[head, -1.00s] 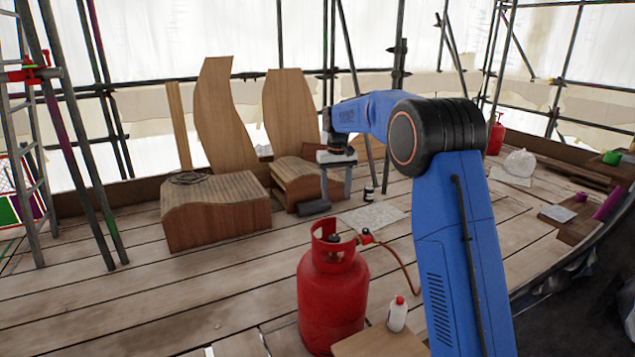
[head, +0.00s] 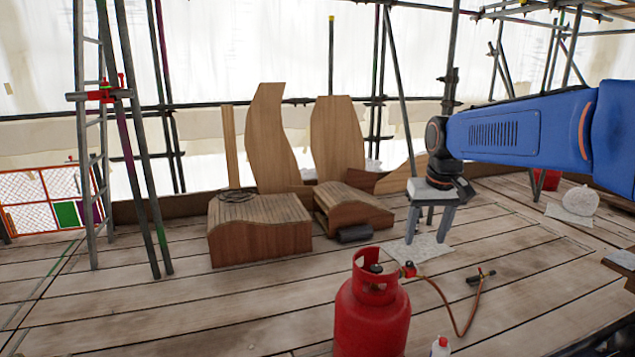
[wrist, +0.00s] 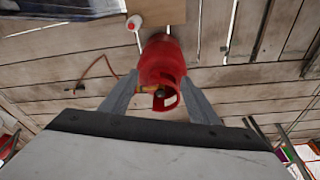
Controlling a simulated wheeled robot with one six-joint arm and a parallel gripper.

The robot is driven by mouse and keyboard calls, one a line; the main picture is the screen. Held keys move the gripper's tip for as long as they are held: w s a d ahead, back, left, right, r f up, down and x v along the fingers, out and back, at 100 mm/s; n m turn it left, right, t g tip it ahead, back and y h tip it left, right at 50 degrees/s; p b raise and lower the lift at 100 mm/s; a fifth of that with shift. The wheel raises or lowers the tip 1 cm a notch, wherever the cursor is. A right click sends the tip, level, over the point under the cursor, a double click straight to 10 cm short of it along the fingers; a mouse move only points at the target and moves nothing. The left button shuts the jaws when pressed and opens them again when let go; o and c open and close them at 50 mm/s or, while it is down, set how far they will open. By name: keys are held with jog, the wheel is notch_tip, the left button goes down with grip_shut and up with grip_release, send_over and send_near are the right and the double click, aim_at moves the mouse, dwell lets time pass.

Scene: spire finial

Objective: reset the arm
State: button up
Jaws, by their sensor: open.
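My gripper (head: 430,222) hangs from the blue arm at the right of the head view, its two grey fingers pointing down and apart, with nothing between them. It is above the plank deck, behind and right of the red gas cylinder (head: 372,310). In the wrist view my gripper (wrist: 160,95) shows its fingers spread, with the red cylinder (wrist: 160,62) seen beyond and between them. I see no contact with the cylinder.
A hose with a torch (head: 480,276) lies on the deck right of the cylinder. A white bottle (head: 440,347) stands at the front. Wooden blocks (head: 260,230) and tall curved boards stand behind. Scaffold poles (head: 140,140) rise at left. The left foreground deck is clear.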

jog(key=s+f+t, duration=0.1)
jog(key=s+f, duration=0.2)
jog(key=s, duration=0.6)
jog(key=s+d+f, duration=0.1)
jog(key=s+f, duration=0.2)
jog(key=s, duration=0.7)
jog(key=s+d+f+t, duration=0.1)
jog(key=s+f, duration=0.3)
jog(key=s, duration=0.6)
jog(key=shift+d+m+t, duration=0.25)
jog(key=shift+m+t, duration=0.05)
